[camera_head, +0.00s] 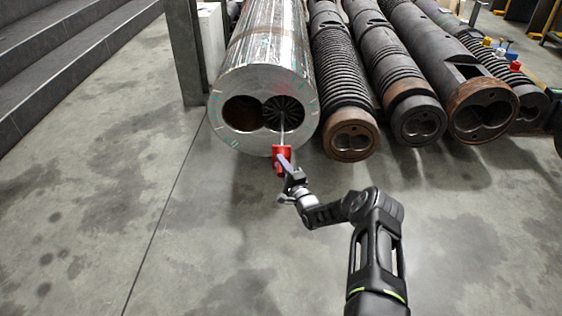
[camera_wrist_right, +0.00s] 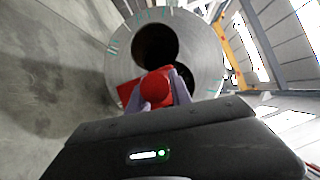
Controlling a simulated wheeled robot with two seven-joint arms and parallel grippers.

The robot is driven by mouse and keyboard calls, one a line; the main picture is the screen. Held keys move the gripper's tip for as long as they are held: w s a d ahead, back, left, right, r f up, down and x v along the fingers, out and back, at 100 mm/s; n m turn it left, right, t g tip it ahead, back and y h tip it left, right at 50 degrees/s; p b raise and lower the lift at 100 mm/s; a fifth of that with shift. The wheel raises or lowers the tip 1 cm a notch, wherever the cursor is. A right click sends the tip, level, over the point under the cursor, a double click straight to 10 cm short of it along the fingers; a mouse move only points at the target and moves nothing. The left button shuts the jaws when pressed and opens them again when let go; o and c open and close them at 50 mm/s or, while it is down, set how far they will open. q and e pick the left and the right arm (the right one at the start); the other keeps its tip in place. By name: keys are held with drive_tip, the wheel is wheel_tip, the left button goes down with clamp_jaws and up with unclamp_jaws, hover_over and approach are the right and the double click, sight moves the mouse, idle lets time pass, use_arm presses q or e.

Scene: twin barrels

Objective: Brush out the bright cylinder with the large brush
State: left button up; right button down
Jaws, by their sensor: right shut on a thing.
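The bright cylinder (camera_head: 268,50) is a shiny metal barrel with two joined bores in its near end face. The large brush has a red handle (camera_head: 279,153), a thin rod and dark bristles (camera_head: 284,110) that sit in the right bore. My right gripper (camera_head: 284,167) is shut on the red handle, just in front of and below the end face. The left bore (camera_head: 241,113) looks empty. In the right wrist view, the red handle (camera_wrist_right: 155,88) is between the fingers, in front of the cylinder's end face (camera_wrist_right: 202,65). My left gripper is not in view.
Several dark, ribbed barrels (camera_head: 345,75) lie side by side right of the bright cylinder. Small red, yellow and blue items (camera_head: 500,51) rest at the far right. Grey steps (camera_head: 75,45) and a dark post (camera_head: 184,55) stand at left. The near concrete floor is clear.

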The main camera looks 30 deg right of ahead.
sight(283, 175)
drive_tip(key=shift+s+a+r+p, duration=0.1)
drive_tip(key=shift+s+a+p, duration=0.55)
drive_tip(key=shift+s, duration=0.35)
drive_tip(key=shift+r+b, duration=0.15)
drive_tip(key=shift+b, duration=0.15)
drive_tip(key=shift+s+a+r+p, duration=0.2)
drive_tip(key=shift+s+a+p, duration=0.5)
drive_tip(key=shift+s+p, duration=0.3)
drive_tip(key=s+a+p, duration=0.4)
drive_tip(key=s+a, duration=0.2)
drive_tip(key=s, duration=0.2)
drive_tip(key=shift+s+f, duration=0.15)
drive_tip(key=shift+s, duration=0.25)
